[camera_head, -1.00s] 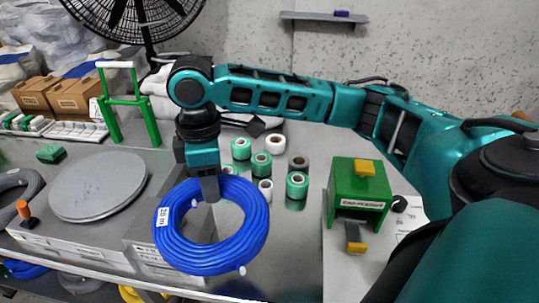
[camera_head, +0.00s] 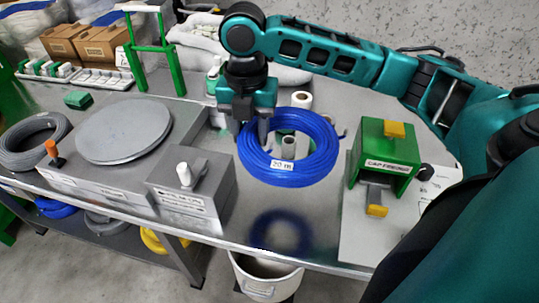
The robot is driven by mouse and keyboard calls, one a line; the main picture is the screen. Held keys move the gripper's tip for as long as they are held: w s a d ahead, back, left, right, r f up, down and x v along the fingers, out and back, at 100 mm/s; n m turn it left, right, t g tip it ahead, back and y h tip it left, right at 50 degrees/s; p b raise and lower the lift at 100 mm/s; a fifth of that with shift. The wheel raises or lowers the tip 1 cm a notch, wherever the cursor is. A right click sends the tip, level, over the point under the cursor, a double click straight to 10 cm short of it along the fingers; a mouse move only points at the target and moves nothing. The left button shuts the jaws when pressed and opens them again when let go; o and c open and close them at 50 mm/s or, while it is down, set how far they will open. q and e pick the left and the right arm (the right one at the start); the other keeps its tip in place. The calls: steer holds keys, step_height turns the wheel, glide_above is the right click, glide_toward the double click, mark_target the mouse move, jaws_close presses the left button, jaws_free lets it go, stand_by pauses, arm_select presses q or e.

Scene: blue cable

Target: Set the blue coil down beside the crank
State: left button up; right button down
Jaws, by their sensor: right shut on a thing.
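The blue coil (camera_head: 315,172) is a ring of cable with a white "20 m" tag on its near side. My right gripper (camera_head: 252,135) is shut on the coil's far left rim. The coil lies nearly flat in the view, and a dark blue reflection shows on the metal table in front of it. An orange-handled crank (camera_head: 52,149) stands at the left, beside the grey round turntable (camera_head: 138,131). A grey box with a white handle (camera_head: 184,174) sits between the turntable and the coil. My left gripper is not in view.
A green device with yellow parts (camera_head: 384,158) stands right of the coil. A grey cable coil (camera_head: 34,139) lies at the far left. A green stand (camera_head: 153,55) is behind the turntable. A white bucket (camera_head: 265,278) is below the table's front edge.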

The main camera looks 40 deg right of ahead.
steer(key=b, duration=0.3)
glide_toward(255, 196)
steer(key=shift+f, duration=0.3)
step_height(255, 196, down, 6)
steer(key=shift+r+b, duration=0.25)
steer(key=shift+b, duration=0.35)
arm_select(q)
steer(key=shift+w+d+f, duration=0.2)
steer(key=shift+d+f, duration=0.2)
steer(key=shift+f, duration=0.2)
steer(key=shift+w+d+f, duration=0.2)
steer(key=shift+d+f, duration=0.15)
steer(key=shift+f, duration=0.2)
arm_select(e)
steer(key=c, duration=0.6)
jaws_free()
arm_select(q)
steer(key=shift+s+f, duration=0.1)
arm_select(e)
steer(key=shift+r, duration=0.1)
